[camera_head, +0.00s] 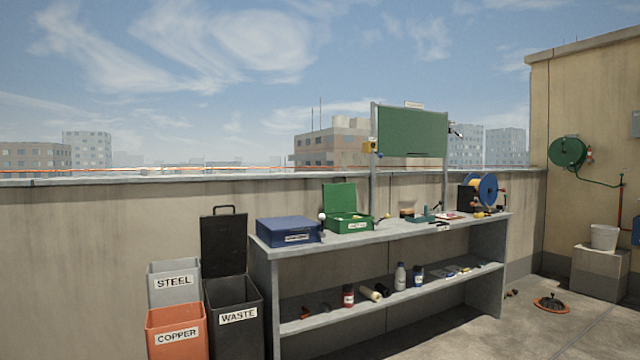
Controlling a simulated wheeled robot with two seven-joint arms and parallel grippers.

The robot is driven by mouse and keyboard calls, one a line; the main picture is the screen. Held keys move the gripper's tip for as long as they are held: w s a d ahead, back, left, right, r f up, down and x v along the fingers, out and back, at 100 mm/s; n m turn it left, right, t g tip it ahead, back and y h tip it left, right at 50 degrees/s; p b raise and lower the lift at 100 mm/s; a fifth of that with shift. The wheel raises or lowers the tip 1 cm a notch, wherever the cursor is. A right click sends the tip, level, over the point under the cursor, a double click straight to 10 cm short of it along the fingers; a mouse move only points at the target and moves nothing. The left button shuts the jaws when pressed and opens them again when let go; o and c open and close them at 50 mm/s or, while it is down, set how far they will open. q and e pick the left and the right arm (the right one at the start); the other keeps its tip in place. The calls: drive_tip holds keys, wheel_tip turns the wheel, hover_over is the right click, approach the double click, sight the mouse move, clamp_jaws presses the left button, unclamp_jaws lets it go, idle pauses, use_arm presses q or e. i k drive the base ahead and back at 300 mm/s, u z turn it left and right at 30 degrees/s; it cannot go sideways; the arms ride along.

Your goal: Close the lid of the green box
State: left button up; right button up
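The green box (349,223) stands on the top of the grey workbench, left of its middle, with a white label on its front. Its lid (340,197) stands open, upright at the back. Small items show inside, too small to tell apart. Neither of my grippers is in view.
A shut blue box (288,231) sits left of the green box on the bench (400,235). Tools and reels lie to the right. Bins labelled steel (174,284), copper (176,331) and waste (236,318) stand left of the bench. Floor is partly clear at the right.

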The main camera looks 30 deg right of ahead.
sight(338, 198)
drive_tip(key=z, duration=0.6)
drive_tip(key=i, duration=0.55)
drive_tip(key=z, duration=0.8)
drive_tip(key=i, duration=0.9)
drive_tip(key=u, duration=0.2)
